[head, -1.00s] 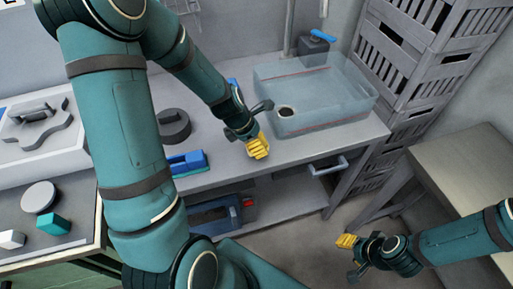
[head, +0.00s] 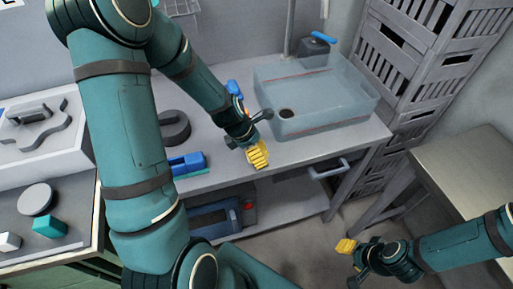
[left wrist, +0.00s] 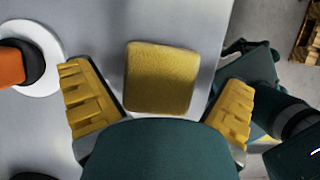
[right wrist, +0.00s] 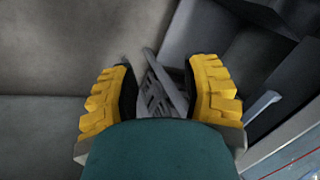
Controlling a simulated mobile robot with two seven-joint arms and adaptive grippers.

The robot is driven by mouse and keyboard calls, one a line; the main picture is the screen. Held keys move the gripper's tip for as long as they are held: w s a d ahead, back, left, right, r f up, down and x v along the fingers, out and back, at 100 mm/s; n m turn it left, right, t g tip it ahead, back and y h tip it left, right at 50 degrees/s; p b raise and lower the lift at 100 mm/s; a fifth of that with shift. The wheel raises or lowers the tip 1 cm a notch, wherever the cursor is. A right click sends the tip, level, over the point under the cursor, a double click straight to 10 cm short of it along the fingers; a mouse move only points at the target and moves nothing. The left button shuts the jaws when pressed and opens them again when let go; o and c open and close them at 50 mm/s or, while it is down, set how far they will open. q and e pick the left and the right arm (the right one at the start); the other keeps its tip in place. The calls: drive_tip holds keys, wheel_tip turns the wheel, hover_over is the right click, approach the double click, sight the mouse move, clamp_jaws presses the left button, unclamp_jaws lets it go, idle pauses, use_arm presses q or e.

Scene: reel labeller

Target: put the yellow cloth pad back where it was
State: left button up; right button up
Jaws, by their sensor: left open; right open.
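The yellow cloth pad (left wrist: 162,78) lies flat on the grey bench top in the left wrist view. It is a rounded square, between and beyond the fingers of my left gripper (left wrist: 160,100), with a gap on both sides. In the head view my left gripper (head: 257,155) is over the bench's front part, left of the clear basin; I cannot make out the pad there, as the gripper and arm cover that area. My right gripper (head: 347,247) is open and empty over the floor; its spread fingers show in the right wrist view (right wrist: 165,90).
A clear basin (head: 335,112) stands on the bench's right part. A blue tool (head: 188,162) and a dark round piece (head: 174,128) lie to the left. An orange-and-black item on a white disc (left wrist: 35,70) stands left of the left fingers. Grey crates (head: 420,80) are stacked at right.

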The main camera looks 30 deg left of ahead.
use_arm(q)
drive_tip(key=p+v, duration=0.4)
drive_tip(key=v, duration=0.8)
drive_tip(key=m, duration=0.7)
approach(271, 170)
drive_tip(key=shift+w+a+f+g, duration=0.4)
drive_tip(key=shift+w+a+f, duration=0.25)
drive_tip(key=shift+w+a, duration=0.25)
drive_tip(key=d+f+m, duration=0.1)
drive_tip(key=m, duration=0.1)
drive_tip(key=d+f+m, duration=0.4)
drive_tip(key=shift+s+d+m, duration=0.1)
drive_tip(key=shift+s+m, duration=0.2)
drive_tip(key=shift+s, duration=0.05)
drive_tip(key=s+d+f+m, duration=0.4)
drive_tip(key=d+f+m, duration=0.2)
drive_tip(key=d+m, duration=0.4)
drive_tip(key=shift+s+f+m+g+h, duration=0.3)
drive_tip(key=shift+s+f+m+h, duration=0.1)
drive_tip(key=shift+m, duration=0.8)
drive_tip(key=shift+f+b, duration=0.3)
drive_tip(key=shift+f, duration=0.05)
